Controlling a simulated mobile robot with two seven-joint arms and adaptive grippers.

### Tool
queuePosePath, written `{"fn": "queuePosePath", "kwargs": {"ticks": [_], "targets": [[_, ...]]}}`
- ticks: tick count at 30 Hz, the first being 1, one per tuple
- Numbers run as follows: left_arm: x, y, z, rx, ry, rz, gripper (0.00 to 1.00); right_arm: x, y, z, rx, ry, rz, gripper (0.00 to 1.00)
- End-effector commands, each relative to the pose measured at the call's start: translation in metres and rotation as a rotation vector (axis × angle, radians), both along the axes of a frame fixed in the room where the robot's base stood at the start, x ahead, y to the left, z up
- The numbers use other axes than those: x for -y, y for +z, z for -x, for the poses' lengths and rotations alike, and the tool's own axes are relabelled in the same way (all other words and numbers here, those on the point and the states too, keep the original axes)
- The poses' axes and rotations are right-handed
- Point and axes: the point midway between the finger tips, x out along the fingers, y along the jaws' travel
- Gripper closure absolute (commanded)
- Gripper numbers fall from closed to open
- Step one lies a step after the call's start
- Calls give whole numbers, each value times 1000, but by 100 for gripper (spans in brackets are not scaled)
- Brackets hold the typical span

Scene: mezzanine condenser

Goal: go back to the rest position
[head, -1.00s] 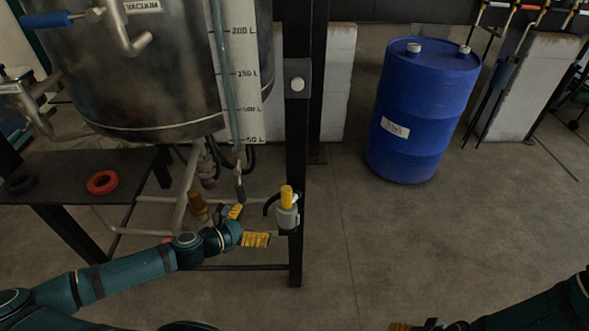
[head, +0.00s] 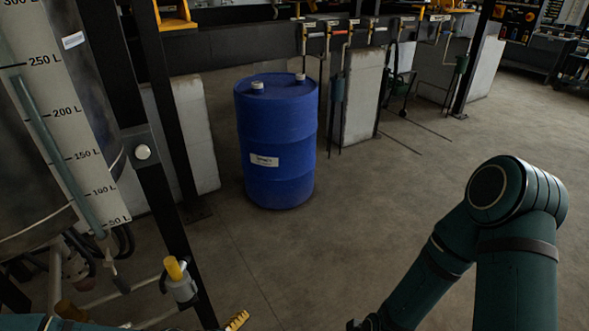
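My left arm runs along the bottom left edge in the head view. A single yellow finger pad (head: 237,320), which looks like part of my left gripper, shows at the bottom edge, right of the black post. The rest of that gripper is cut off, so its opening is hidden. My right arm is bent with its elbow high at the right. Its forearm slopes down to the bottom edge, where only a dark bit of its end shows. The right gripper's fingers cannot be made out.
A steel vessel with a level scale (head: 75,130) stands at the left behind a black post (head: 150,190). A holder with a yellow-topped item (head: 178,280) is on the post. A blue drum (head: 277,140) stands beyond.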

Motion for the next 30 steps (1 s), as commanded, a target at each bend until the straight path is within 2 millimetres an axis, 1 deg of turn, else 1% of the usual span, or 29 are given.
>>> {"fn": "queuePosePath", "kwargs": {"ticks": [1,5,9,12,16,21,25,30], "targets": [[10,-3,7,22,-84,-51,0,0,0,0,0,0,0,53],[23,-12,23,86,-279,-178,0,0,0,0,0,0,0,53],[28,-18,35,169,-485,-314,0,0,0,0,0,0,0,53],[27,-20,39,236,-627,-412,0,0,0,0,0,0,0,53],[24,-17,40,331,-804,-537,0,0,0,0,0,0,0,53],[19,-10,34,442,-987,-672,0,0,0,0,0,0,0,53],[17,-4,29,495,-1067,-734,0,0,0,0,0,0,0,53],[15,-2,27,518,-1102,-761,0,0,0,0,0,0,0,53]]}}
